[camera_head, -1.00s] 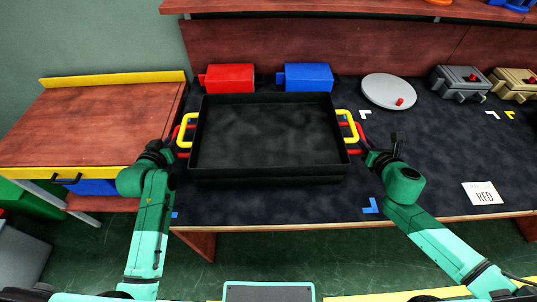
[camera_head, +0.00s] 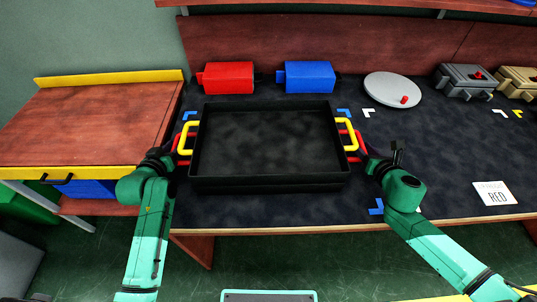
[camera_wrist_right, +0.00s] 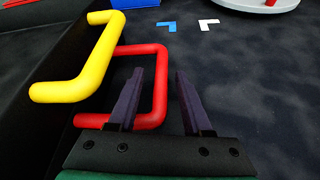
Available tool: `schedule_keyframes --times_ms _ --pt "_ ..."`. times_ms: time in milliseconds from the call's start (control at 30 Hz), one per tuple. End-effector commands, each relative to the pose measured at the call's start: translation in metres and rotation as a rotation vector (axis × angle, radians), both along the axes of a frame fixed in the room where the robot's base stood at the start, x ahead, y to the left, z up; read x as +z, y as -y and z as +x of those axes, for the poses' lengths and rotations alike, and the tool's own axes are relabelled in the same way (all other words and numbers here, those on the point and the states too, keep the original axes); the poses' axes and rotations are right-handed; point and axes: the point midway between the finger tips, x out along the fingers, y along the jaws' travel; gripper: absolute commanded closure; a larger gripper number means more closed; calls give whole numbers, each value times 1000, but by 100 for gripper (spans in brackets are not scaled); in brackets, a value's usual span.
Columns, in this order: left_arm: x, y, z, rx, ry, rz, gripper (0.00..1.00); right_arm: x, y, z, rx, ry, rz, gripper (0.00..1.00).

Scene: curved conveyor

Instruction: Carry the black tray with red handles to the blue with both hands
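A black tray (camera_head: 268,183) lies on the dark table in front of me, with yellow handles (camera_head: 348,139) set above red handles (camera_head: 360,143) at both ends. I cannot tell whether these belong to one tray or two stacked ones. My right gripper (camera_head: 366,160) is at the right red handle. In the right wrist view, its fingers (camera_wrist_right: 160,100) are apart, with the red handle's outer bar (camera_wrist_right: 160,78) between them. My left gripper (camera_head: 176,160) is at the left red handle; its fingers are too small to read. Blue corner marks (camera_head: 376,207) lie around the tray.
A red box (camera_head: 228,77) and a blue box (camera_head: 309,77) stand behind the tray. A grey round plate (camera_head: 392,88) is at the back right, and a card reading RED (camera_head: 494,193) lies at the right. A wooden side table (camera_head: 85,125) stands at the left.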

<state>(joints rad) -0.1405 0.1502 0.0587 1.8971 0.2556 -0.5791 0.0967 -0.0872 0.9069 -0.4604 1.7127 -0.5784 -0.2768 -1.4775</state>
Motion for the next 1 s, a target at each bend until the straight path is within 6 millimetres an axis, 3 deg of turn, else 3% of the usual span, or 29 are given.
schedule_keyframes --times_ms 167,500,600,767,1000 --pt "3 -1 -11 0 -1 0 50 0 0 0 0 0 0 50" --pt "36 -4 -91 -2 -2 1 50 0 0 0 1 0 0 50" --pt "42 -5 -105 0 -2 1 50 0 0 0 1 0 0 50" --pt "45 -5 -112 0 0 0 50 1 1 -4 -1 -1 0 50" --pt "45 -6 -112 0 1 0 50 13 5 -39 1 -6 -1 50"
